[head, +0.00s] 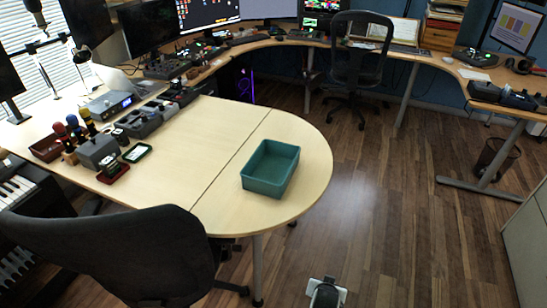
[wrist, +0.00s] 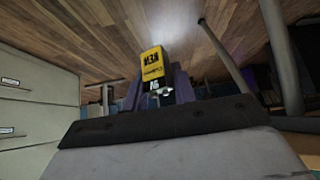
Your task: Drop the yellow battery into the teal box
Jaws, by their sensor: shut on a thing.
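The teal box (head: 270,170) is an open, empty rectangular bin on the rounded end of the light wood table. The yellow battery (wrist: 152,62) is a block with a black lower part marked 9V. My gripper (wrist: 156,82) is shut on it, with purplish fingers on either side. In the head view my gripper (head: 326,292) is at the bottom edge, over the floor and away from the table, in front of and to the right of the box. The battery cannot be made out in the head view.
The table (head: 225,135) is clear around the box. Small devices (head: 97,152) crowd its left side. A black office chair (head: 125,250) stands at the lower left. Drawer cabinets (wrist: 30,105) show in the wrist view. Open wood floor (head: 385,220) lies to the right.

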